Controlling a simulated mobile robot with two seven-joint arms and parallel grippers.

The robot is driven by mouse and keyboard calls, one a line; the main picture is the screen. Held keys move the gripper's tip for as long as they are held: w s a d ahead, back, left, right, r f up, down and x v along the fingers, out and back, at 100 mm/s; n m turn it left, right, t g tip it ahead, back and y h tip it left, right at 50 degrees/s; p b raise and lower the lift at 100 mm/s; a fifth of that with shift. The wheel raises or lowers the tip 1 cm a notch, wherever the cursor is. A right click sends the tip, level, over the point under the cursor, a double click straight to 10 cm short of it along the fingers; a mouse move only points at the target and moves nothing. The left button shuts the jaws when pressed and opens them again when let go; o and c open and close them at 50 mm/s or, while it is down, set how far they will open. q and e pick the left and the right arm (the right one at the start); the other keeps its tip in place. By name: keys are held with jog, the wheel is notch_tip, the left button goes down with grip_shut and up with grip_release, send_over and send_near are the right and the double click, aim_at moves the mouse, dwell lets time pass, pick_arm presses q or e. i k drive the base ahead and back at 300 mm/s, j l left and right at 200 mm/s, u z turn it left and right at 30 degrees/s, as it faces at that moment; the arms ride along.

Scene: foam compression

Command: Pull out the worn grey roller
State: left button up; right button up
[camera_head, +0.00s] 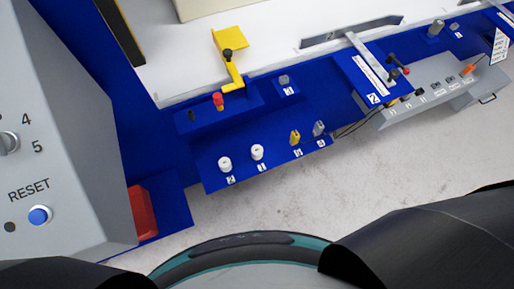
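Several small grey parts show in the head view, and I cannot tell which is the worn roller. One grey piece (318,129) stands at the right end of the front blue shelf (210,181). Another grey piece (285,80) sits on the blue machine face behind it. A grey cylinder (436,28) stands farther back at the right, near a smaller grey piece (455,27). Two white rollers (225,163) (257,152) and a yellow piece (295,137) stand on the front shelf.
A grey control panel (75,190) with a blue RESET button (39,215) fills the left. A yellow crank-like part (230,60) and a red knob (218,99) stand above the shelf. A grey box (440,90) with labelled controls juts out right. The pale floor (290,200) in front is clear.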

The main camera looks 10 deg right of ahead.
aim_at(437, 26)
jog(key=l+z, duration=0.15)
jog(key=z, duration=0.35)
jog(key=i+l+z, duration=0.15)
jog(key=z, duration=0.35)
jog(key=l+z, duration=0.1)
jog(key=z, duration=0.4)
jog(key=i+j, duration=0.05)
